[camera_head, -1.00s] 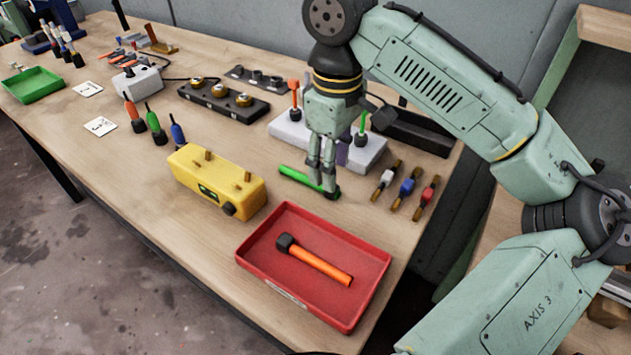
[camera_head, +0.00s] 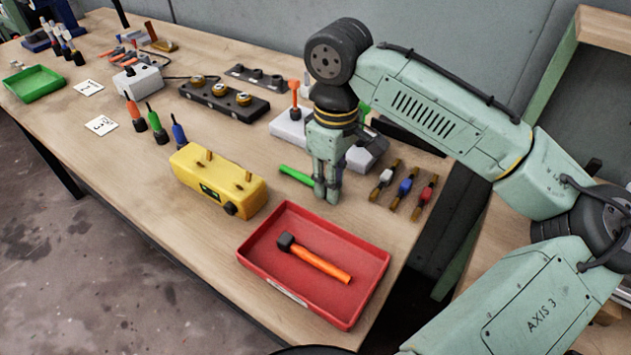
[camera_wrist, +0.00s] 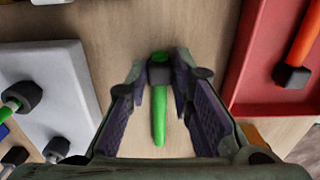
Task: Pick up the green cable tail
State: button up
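The green cable tail (camera_head: 297,175) lies on the bench between the yellow box and my gripper (camera_head: 327,192). In the wrist view, its green rod (camera_wrist: 159,115) runs between my two fingers, and its black end (camera_wrist: 160,73) is at the fingertips. My gripper (camera_wrist: 160,68) is open, with one finger on each side of the black end. Narrow gaps seem to show beside it. In the head view my fingers point down close to the bench and hide the black end.
A red tray (camera_head: 262,275) with an orange black-headed tail (camera_head: 318,262) is in front. The yellow box (camera_head: 222,180) stands left. A pale grey block (camera_head: 290,128) with upright tails is behind my gripper. Several small coloured connectors (camera_head: 405,187) lie to the right.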

grip_shut()
jog(key=shift+r, duration=0.1)
